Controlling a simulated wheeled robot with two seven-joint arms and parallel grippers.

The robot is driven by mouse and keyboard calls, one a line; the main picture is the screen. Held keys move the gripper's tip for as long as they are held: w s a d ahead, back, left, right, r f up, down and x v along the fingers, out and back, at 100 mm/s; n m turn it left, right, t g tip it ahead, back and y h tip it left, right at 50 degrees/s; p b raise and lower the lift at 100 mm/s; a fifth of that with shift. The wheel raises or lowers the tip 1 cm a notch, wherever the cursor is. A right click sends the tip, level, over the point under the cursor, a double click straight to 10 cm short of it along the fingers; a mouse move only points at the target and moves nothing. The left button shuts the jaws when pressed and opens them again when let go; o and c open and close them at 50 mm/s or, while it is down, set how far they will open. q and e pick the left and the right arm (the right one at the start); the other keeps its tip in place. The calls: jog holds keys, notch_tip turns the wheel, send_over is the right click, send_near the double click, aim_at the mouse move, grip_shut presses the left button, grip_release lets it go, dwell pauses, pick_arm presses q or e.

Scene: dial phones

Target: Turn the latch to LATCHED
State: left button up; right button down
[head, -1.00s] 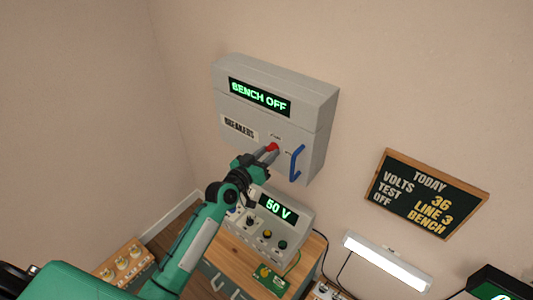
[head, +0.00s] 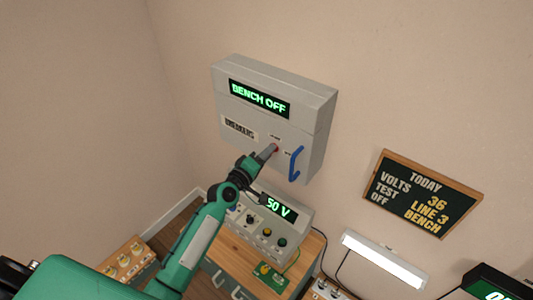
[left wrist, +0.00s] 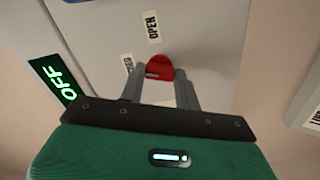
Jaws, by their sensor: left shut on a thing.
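The latch is a red knob (left wrist: 160,68) on the front of the grey breaker box (head: 230,108); in the head view only a bit of red (head: 276,150) shows past my fingers. In the left wrist view a label reading OPEN (left wrist: 152,27) is beside the knob, and a second label (left wrist: 128,64), only partly readable, is to its left. My left gripper (head: 271,150) is shut on the red knob, one finger on each side of it, as the left wrist view (left wrist: 167,77) also shows. My right gripper is not in view.
The box's display (head: 259,98) reads BENCH OFF. A blue handle (head: 295,164) sticks out just right of the latch. Below, a grey unit (head: 297,226) reading 50 V stands on a wooden cabinet. A chalkboard (head: 422,194) hangs at right.

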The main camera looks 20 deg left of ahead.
pick_arm(q)
jog(key=shift+n+p, duration=0.35)
jog(key=shift+n, duration=1.65)
jog(key=o, duration=1)
jog(key=shift+a, duration=0.1)
jog(key=b+v, duration=0.3)
jog(key=v, duration=1)
jog(key=shift+s+a, duration=0.1)
jog(key=shift+s, duration=0.3)
